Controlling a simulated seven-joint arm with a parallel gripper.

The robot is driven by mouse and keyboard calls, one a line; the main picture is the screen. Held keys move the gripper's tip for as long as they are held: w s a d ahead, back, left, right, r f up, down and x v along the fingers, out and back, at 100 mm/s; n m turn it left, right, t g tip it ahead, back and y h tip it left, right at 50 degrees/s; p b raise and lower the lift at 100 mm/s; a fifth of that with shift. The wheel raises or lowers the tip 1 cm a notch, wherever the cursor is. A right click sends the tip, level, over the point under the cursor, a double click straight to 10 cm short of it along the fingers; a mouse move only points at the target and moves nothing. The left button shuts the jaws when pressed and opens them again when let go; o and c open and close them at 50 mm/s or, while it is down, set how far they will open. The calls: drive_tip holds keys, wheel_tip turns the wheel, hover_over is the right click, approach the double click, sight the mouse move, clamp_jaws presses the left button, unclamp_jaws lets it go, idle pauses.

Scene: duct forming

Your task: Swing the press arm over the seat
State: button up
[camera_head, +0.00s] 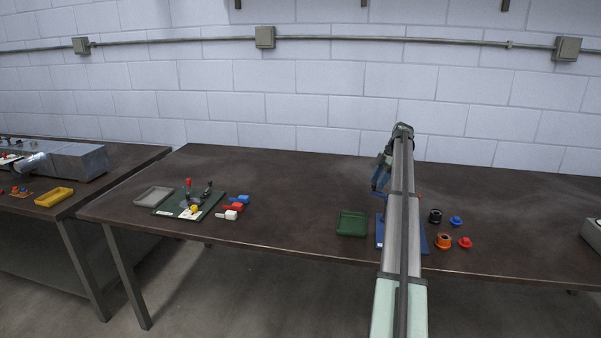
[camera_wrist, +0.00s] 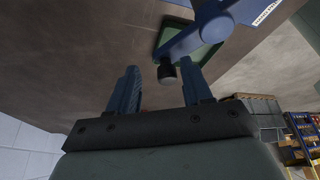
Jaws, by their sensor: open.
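In the wrist view the blue press arm (camera_wrist: 192,38) reaches down and left from the top right, with a black knob (camera_wrist: 167,74) at its lower end. My gripper (camera_wrist: 158,68) is open, and its two blue fingers stand on either side of the knob in the picture, with gaps showing. I cannot tell how deep the knob lies between them. In the head view my arm covers most of the press; only edges of its blue base (camera_head: 379,233) show. The seat is not clearly visible in either view.
A green tray (camera_head: 352,223) stands just left of the blue base. Right of it are a black ring (camera_head: 435,216), an orange ring (camera_head: 443,241), a blue part (camera_head: 456,221) and a red part (camera_head: 465,242). Left lies a dark green board (camera_head: 206,209) with clamps; mid-table is clear.

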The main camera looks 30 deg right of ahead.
drive_tip(key=s+d+m+t+h, duration=0.35)
drive_tip(key=s+d+m, duration=0.2)
drive_tip(key=m, duration=0.85)
drive_tip(key=w+a+r+v, duration=0.1)
drive_tip(key=v, duration=1.2)
drive_tip(key=w+a+f+n, duration=0.1)
drive_tip(key=w+a+f, duration=0.2)
drive_tip(key=w+a, duration=0.7)
drive_tip(key=w+a+f+t, duration=0.1)
drive_tip(key=w+a+f, duration=0.2)
drive_tip(key=w+a, duration=0.7)
drive_tip(key=w+a+f+n, duration=0.1)
drive_tip(key=w+a+f, duration=0.3)
drive_tip(key=w+a, duration=0.7)
drive_tip(key=shift+a+n+t, duration=0.3)
drive_tip(key=shift+a+t, duration=0.05)
drive_tip(key=shift+a, duration=0.7)
drive_tip(key=shift+y, duration=0.25)
